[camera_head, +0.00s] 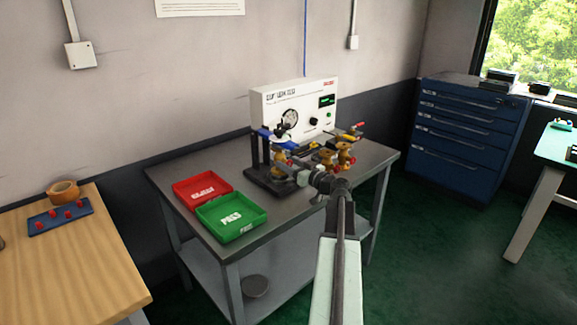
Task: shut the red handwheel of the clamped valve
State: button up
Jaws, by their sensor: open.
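A brass valve (279,156) is held upright in a dark clamp stand (258,153) on the grey metal table. A blue part (285,134) shows at the top of the valve. I cannot make out the clamped valve's red handwheel clearly; my gripper and the valve's small size hide its detail. My gripper (291,168) is open and points left at the valve, close to its lower right side. I cannot tell whether it touches the valve.
A white test panel (294,103) with a gauge stands behind. Loose brass valves (345,153), some with red handles, lie right of my gripper. A red tray (202,188) and a green tray (231,216) are at left. The grey table (381,155) has bare room at its right edge.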

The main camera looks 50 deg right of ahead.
grip_shut()
jog(key=shift+m, duration=1.6)
grip_release()
jog(key=shift+s, duration=0.15)
jog(key=s, duration=0.7)
jog(key=shift+s+a, duration=0.25)
